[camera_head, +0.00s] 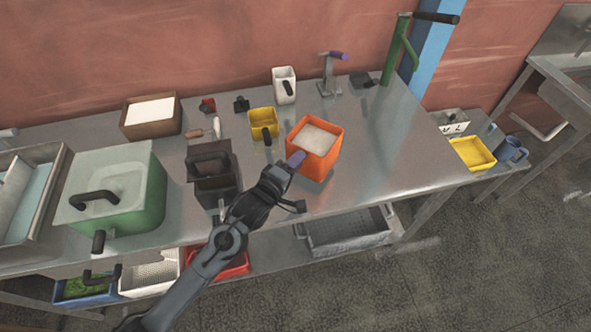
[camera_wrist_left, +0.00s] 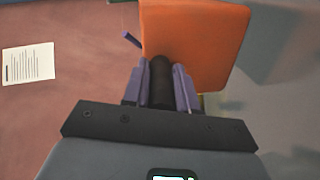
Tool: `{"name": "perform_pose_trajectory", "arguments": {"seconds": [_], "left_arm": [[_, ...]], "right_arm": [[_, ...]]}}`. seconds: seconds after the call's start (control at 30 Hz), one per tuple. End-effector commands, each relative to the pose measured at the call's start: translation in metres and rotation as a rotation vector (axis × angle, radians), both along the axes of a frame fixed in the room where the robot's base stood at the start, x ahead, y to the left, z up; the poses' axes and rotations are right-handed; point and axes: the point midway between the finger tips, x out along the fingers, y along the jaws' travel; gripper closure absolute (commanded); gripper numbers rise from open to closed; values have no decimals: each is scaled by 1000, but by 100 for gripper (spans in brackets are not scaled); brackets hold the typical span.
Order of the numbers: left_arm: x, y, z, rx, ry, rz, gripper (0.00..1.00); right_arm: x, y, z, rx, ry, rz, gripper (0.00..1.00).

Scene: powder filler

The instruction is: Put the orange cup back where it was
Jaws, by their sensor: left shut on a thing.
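The orange cup (camera_head: 327,155) is a square, open-topped container with white powder inside, over the middle of the steel table. My left gripper (camera_head: 297,158) is at its front left side. In the left wrist view my purple fingers (camera_wrist_left: 161,88) are shut on the cup's dark handle, with the orange cup wall (camera_wrist_left: 205,45) just beyond them. A dark patch shows on the table under the cup; I cannot tell how high the cup is. My right gripper is not in view.
A yellow cup (camera_head: 263,119) stands close behind left. A white cup (camera_head: 284,80) and a purple-handled lever stand (camera_head: 328,80) are behind. A dark box (camera_head: 212,165) and a green lidded box (camera_head: 140,190) are left. The steel table (camera_head: 385,155) is clear to the right.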

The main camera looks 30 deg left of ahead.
Motion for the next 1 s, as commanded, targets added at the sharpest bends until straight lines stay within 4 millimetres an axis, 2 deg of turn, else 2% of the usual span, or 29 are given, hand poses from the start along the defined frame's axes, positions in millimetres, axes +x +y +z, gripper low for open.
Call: {"name": "perform_pose_trajectory", "arguments": {"seconds": [0.27, 0.7, 0.73, 0.87, 1.0], "left_arm": [[-1, 0, -33, 1, 1, 0, 100], [-1, 0, -38, 0, 0, 0, 100], [-1, 0, -38, 0, 1, 0, 68], [-1, 0, -38, 1, 1, 0, 48], [-1, 0, -38, 1, 1, 0, 47]], "right_arm": [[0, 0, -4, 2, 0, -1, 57], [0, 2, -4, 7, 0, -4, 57], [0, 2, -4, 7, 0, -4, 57], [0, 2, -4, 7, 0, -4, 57], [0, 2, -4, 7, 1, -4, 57]]}}
